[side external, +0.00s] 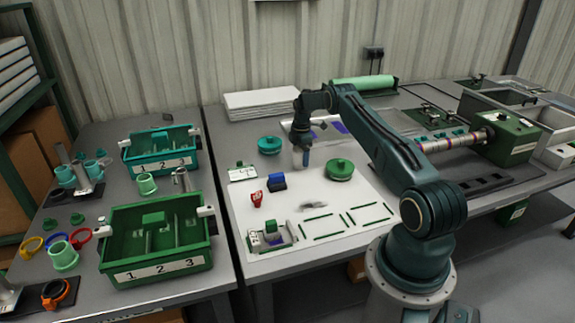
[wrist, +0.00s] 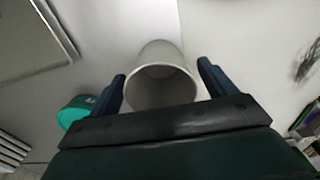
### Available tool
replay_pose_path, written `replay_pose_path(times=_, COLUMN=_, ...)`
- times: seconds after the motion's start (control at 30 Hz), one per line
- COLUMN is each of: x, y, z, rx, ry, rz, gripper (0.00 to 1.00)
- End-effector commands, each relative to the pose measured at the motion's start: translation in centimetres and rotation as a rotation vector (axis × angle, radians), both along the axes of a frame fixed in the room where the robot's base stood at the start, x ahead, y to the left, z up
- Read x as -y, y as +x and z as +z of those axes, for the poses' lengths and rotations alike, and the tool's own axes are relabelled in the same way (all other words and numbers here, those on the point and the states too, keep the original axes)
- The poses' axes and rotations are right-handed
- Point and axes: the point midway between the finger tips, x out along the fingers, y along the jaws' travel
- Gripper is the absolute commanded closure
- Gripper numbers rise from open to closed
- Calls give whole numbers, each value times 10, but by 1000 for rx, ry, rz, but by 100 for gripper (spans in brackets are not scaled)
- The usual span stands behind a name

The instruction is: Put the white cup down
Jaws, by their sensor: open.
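The white cup (wrist: 160,80) sits between the two blue fingers of my gripper (wrist: 161,70) in the wrist view, with its open mouth toward the camera. The fingers are apart, with a gap showing beside the cup, so my gripper is open around it. In the side view my gripper (side external: 301,160) points down over the white mat (side external: 290,185). There the cup is small and mostly lost against the fingers and mat. The cup looks upright on the pale surface, though its base is hidden.
A green round lidded part (side external: 340,169) lies right of my gripper and a teal one (side external: 270,144) left of it. Green bins (side external: 157,268) stand on the left table.

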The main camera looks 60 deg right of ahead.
Motion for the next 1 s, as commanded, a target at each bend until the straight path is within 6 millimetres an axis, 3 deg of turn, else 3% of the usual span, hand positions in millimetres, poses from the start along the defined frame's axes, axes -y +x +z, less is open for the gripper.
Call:
replay_pose_path(times=0.37, x=1, y=1, z=23, rx=2, ry=-2, rz=0, gripper=17)
replay_pose_path(times=0.8, x=0, y=1, z=92, rx=2, ry=-2, rz=0, gripper=17)
replay_pose_path(times=1.0, x=0, y=0, z=114, rx=1, ry=-1, rz=0, gripper=17)
